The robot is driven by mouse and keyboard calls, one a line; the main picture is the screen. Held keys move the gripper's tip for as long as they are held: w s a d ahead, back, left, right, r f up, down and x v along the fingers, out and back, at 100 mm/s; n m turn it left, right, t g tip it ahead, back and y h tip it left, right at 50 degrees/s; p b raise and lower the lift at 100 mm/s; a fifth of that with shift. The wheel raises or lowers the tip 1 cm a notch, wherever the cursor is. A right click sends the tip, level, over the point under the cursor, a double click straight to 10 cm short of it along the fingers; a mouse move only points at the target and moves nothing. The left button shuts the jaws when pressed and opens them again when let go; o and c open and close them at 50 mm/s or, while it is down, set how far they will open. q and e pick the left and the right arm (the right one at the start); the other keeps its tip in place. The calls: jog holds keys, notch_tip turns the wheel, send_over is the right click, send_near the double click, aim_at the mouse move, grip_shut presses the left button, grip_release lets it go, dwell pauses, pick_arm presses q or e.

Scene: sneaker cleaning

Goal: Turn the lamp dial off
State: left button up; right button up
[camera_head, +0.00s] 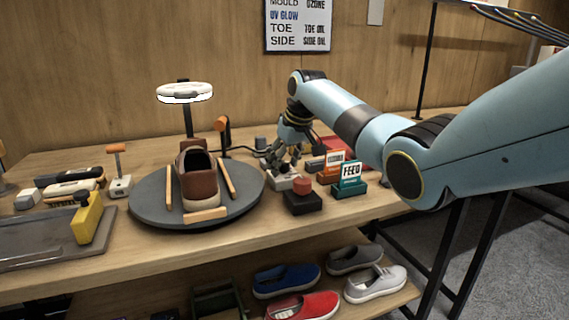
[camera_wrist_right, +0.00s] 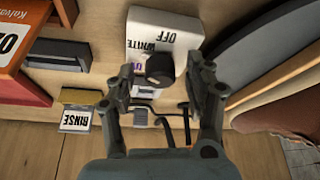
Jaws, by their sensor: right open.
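The lamp dial is a round black knob (camera_wrist_right: 159,68) on a white box (camera_wrist_right: 186,40) with the labels OFF and WHITE and a partly covered purple-lettered one. In the head view the white box (camera_head: 284,184) sits right of the turntable, with its knob hidden by my gripper. My right gripper (camera_wrist_right: 163,82) is open, one finger on each side of the knob; I cannot tell whether they touch it. In the head view my right gripper (camera_head: 279,160) points down over the box. The lamp (camera_head: 186,92) is a white ring on a dark post. My left gripper is not in view.
A brown sneaker (camera_head: 197,178) stands on the round grey turntable (camera_head: 146,205). A red-topped black block (camera_head: 302,198) and a green FEED sign (camera_head: 349,178) stand close right of my gripper. A yellow RINSE sign (camera_wrist_right: 76,120) shows in the wrist view. A grey tray (camera_head: 50,250) lies at left.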

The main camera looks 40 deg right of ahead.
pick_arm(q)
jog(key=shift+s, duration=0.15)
pick_arm(e)
jog(key=c, duration=0.5)
grip_shut()
jog(key=m+p, duration=0.1)
jog(key=p, duration=0.1)
jog(key=m+h+p, duration=0.1)
jog(key=m+p, duration=0.1)
jog(key=shift+a+r+p, duration=0.15)
jog(key=shift+r+p, duration=0.2)
jog(key=shift+f+m+h+p, duration=0.1)
jog(key=shift+m+h+p, duration=0.4)
jog(key=shift+m, duration=0.6)
jog(key=m, duration=0.2)
jog(key=shift+f+m+g+h+p, duration=0.15)
jog(key=shift+m+g+h+p, duration=0.15)
jog(key=shift+g, duration=0.1)
jog(key=shift+w+m+h, duration=0.1)
jog(key=shift+m+h, duration=0.2)
jog(key=shift+m, duration=0.5)
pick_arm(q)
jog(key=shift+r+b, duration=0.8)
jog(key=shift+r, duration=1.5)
pick_arm(e)
jog(key=shift+m+g+h, duration=0.3)
jog(key=shift+m+g, duration=0.2)
jog(key=shift+m, duration=0.7)
